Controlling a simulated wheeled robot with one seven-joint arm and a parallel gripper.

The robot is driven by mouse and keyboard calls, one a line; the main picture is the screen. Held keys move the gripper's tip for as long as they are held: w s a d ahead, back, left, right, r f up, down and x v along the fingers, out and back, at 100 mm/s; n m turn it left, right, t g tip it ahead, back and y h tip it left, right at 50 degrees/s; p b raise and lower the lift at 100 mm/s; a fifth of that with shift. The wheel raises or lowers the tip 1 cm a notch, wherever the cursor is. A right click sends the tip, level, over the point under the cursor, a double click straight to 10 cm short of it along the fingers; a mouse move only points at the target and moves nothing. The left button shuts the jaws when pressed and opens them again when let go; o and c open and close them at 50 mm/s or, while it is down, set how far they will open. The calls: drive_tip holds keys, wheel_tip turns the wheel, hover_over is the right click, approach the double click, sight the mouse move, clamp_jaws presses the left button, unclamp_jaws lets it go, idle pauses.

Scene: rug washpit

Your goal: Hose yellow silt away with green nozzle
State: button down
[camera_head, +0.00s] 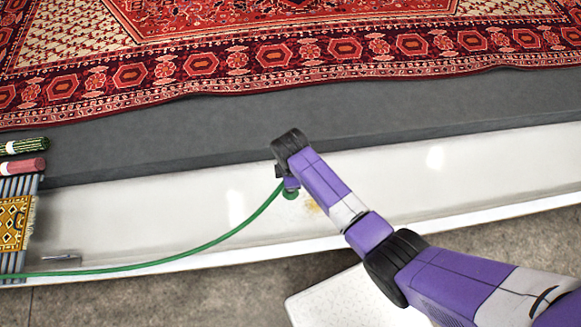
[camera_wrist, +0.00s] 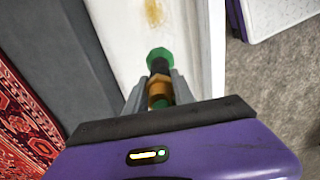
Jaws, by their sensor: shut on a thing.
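My gripper (camera_wrist: 160,95) is shut on the green nozzle (camera_wrist: 159,56), which has an orange-brown band and points away from the wrist. In the head view the nozzle (camera_head: 291,193) shows small beneath my gripper (camera_head: 288,182), with the green hose trailing from it to the lower left. A smear of yellow silt (camera_wrist: 153,12) lies on the white trough floor ahead of the nozzle tip. In the head view the silt (camera_head: 313,207) is a faint yellowish patch just right of the nozzle, partly hidden by my arm. No water shows.
The white trough (camera_head: 130,215) runs along a dark grey ledge (camera_head: 230,140) bearing a red patterned rug (camera_head: 200,65). Rolled rugs (camera_head: 24,168) and a slatted rack (camera_head: 20,186) stand at left. A white speckled panel (camera_head: 345,300) lies on the grey floor (camera_head: 190,300).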

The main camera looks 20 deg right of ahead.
drive_tip(key=shift+f+b, duration=1.45)
drive_tip(key=shift+f, duration=0.1)
drive_tip(key=s+d+r+p, duration=0.1)
drive_tip(key=s+d+r, duration=0.1)
drive_tip(key=d, duration=1)
drive_tip(key=s+d+r+p, duration=0.1)
drive_tip(key=s+d, duration=0.4)
drive_tip(key=d, duration=0.8)
drive_tip(key=shift+s+d+r+p, duration=0.15)
drive_tip(key=shift+d+r+p, duration=0.15)
drive_tip(key=shift+r, duration=0.2)
idle(3.0)
idle(0.4)
